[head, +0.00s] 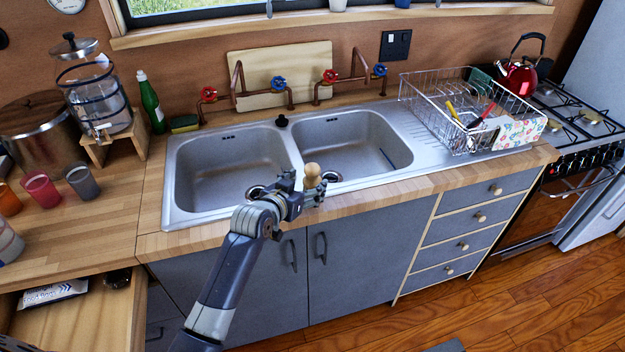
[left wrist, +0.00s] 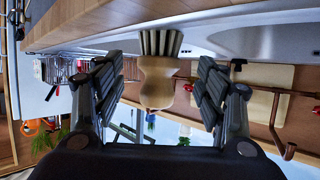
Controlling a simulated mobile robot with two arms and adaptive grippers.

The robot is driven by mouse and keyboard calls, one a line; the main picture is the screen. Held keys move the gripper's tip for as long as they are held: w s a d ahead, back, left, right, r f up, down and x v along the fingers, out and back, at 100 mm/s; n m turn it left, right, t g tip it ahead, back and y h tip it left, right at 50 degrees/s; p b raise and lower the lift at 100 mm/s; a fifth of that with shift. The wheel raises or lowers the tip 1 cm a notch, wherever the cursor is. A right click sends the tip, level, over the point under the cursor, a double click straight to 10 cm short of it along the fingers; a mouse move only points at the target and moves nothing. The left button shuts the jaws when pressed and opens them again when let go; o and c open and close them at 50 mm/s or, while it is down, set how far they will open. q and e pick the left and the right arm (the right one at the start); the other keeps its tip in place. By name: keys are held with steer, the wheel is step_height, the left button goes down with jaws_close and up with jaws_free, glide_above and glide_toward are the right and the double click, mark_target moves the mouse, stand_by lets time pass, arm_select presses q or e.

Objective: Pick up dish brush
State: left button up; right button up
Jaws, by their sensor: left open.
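The dish brush has a round wooden knob (head: 312,170) and short pale bristles. In the head view it stands by the front rim of the sink (head: 178,190), near the divider between the basins. My left gripper (head: 310,187) is at the brush. In the left wrist view, the wooden body of the brush (left wrist: 157,82) lies between the two spread fingers (left wrist: 160,92), with a gap on each side. Its bristles are toward the steel surface at the picture's top. The gripper is open. My right gripper is not in view.
A wire dish rack (head: 425,112) stands right of the basins. A green bottle (head: 150,103) and a sponge (head: 184,124) are at the back left. Red and blue taps (head: 278,84) rise behind the sink. Cups and a drink dispenser (head: 95,95) stand on the left counter.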

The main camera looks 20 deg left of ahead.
mark_target(309, 182)
arm_select(q)
steer(key=p+x, duration=0.1)
steer(key=x, duration=0.2)
steer(key=shift+w+d+f, duration=0.1)
steer(key=shift+w+f, duration=0.15)
steer(key=shift+w, duration=0.1)
steer(key=shift+w+f, duration=0.25)
steer(key=shift+w, duration=0.2)
steer(key=shift+c, duration=0.3)
steer(key=c, duration=0.9)
steer(key=shift+c, duration=1.1)
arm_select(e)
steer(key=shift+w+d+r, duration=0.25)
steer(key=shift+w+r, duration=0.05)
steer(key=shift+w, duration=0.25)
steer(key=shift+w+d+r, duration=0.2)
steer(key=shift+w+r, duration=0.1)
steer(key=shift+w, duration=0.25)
